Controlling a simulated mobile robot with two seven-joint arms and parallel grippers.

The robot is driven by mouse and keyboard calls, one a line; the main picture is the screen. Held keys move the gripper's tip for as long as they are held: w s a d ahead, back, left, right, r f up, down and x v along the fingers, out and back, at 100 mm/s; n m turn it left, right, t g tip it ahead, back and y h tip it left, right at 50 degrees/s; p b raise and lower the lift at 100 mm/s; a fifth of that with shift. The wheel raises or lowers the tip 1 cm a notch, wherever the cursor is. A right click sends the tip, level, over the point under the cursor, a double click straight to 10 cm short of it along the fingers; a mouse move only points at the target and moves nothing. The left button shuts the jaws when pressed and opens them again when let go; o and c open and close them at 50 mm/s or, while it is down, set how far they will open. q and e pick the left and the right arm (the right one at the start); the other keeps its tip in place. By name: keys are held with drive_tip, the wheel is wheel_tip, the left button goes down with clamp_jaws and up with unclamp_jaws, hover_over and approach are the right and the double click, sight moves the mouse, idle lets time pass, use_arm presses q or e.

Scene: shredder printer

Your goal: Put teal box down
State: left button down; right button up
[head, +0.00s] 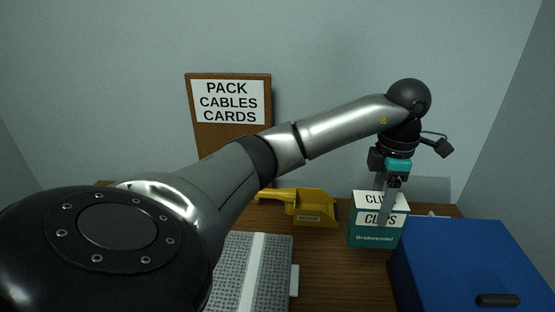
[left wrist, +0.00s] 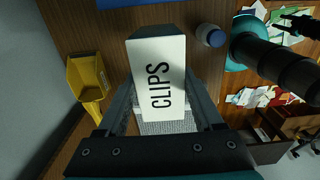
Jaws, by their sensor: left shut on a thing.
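The teal box (head: 375,239) has a white upper part marked CLIPS and stands upright at the right of the wooden table, in the head view. My left gripper (head: 387,208) points down over it and is shut on it. In the left wrist view the white CLIPS face of the teal box (left wrist: 159,80) fills the space between the two fingers. I cannot tell whether the bottom of the box touches the table.
A blue box (head: 462,255) is close to the right of the teal box. A yellow scoop (head: 305,205) lies to its left, and a grey perforated thing (head: 268,270) is nearer the front. A cork board (head: 230,135) stands behind. Bare wood (head: 325,265) lies left of the teal box.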

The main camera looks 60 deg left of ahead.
use_arm(q)
drive_tip(key=f, duration=0.3)
drive_tip(key=shift+s+d+b, duration=0.15)
drive_tip(key=shift+s+b, duration=0.15)
wheel_tip(320, 180, down, 17)
drive_tip(key=b, duration=0.2)
drive_tip(key=shift+w+b, duration=0.15)
drive_tip(key=shift+b, duration=0.2)
use_arm(e)
drive_tip(key=shift+s+d+f, duration=0.25)
drive_tip(key=shift+s+f, duration=0.25)
drive_tip(key=shift+f, duration=0.35)
drive_tip(key=shift+s+d+f, duration=0.2)
drive_tip(key=shift+s+f, duration=0.25)
drive_tip(key=shift+f, duration=0.35)
